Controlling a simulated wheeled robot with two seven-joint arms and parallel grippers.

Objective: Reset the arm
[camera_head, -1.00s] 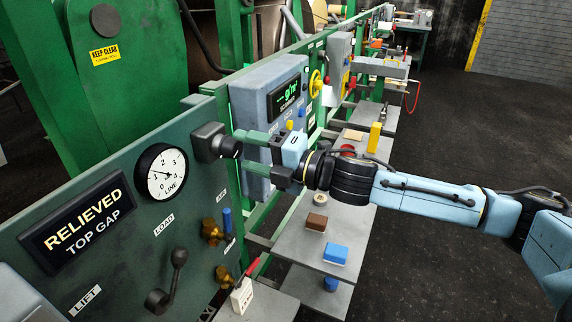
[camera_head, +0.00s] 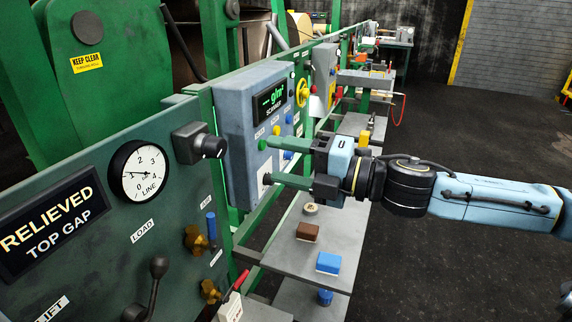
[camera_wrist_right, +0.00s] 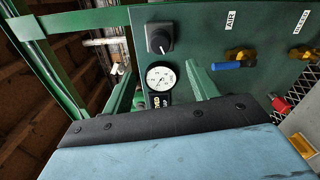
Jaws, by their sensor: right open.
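My right gripper (camera_head: 265,162) is open and empty, with its two green fingers spread apart, one above the other. It points left, in front of the grey scanner box (camera_head: 238,150) with its lit green display. Whether the fingertips touch the box cannot be told. In the right wrist view the two fingers (camera_wrist_right: 165,95) stand apart, with the round gauge (camera_wrist_right: 160,78) and a black knob (camera_wrist_right: 159,38) seen between and above them. My right arm reaches in from the right edge. My left gripper is not in view.
The green panel (camera_head: 175,235) at left carries a gauge (camera_head: 139,172), a black knob (camera_head: 205,145), a lever (camera_head: 150,285) and brass valves (camera_head: 197,240). A grey shelf (camera_head: 285,245) below the gripper holds a brown block (camera_head: 307,232) and a blue block (camera_head: 328,263). The dark floor at right is open.

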